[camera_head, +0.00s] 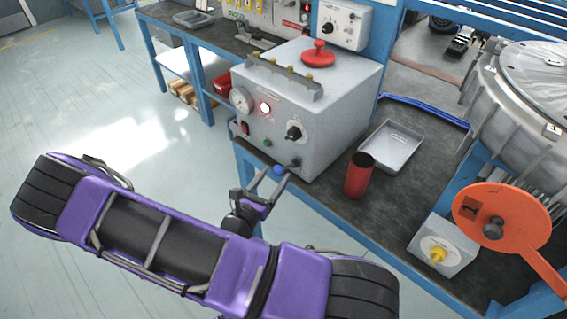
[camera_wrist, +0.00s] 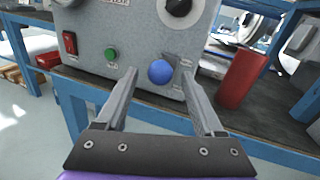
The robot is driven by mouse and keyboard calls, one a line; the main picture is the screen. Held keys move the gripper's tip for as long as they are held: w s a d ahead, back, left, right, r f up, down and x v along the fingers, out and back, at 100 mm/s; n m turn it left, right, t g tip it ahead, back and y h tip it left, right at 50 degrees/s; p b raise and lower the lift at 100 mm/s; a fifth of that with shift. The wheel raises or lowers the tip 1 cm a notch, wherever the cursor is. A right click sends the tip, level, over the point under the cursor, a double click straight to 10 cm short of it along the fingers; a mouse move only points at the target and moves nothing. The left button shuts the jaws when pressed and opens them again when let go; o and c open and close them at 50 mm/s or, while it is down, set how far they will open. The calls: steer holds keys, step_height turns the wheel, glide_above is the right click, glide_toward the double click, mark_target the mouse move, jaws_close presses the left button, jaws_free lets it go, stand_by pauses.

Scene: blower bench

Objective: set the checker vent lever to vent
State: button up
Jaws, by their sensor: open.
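The checker (camera_head: 300,125) is a grey box on the bench with a gauge, a lit red lamp and a black knob on its front. A blue ball knob (camera_head: 279,169), which looks like the vent lever's end, is at the front's lower right. In the wrist view, my gripper (camera_wrist: 159,69) holds nothing. The lever's position marking is not readable.
A red cylinder (camera_head: 359,175) stands right of the checker, near a grey tray (camera_head: 391,146). A green button (camera_wrist: 111,54) and red switch (camera_wrist: 69,43) are left of the ball. The blue bench edge (camera_wrist: 75,112) runs below. An orange disc (camera_head: 515,205) stands far right.

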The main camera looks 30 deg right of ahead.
mark_target(284, 168)
steer(key=x, duration=0.5)
steer(key=shift+w+d, duration=0.2)
steer(key=shift+d, duration=0.1)
jaws_close()
stand_by(1.1)
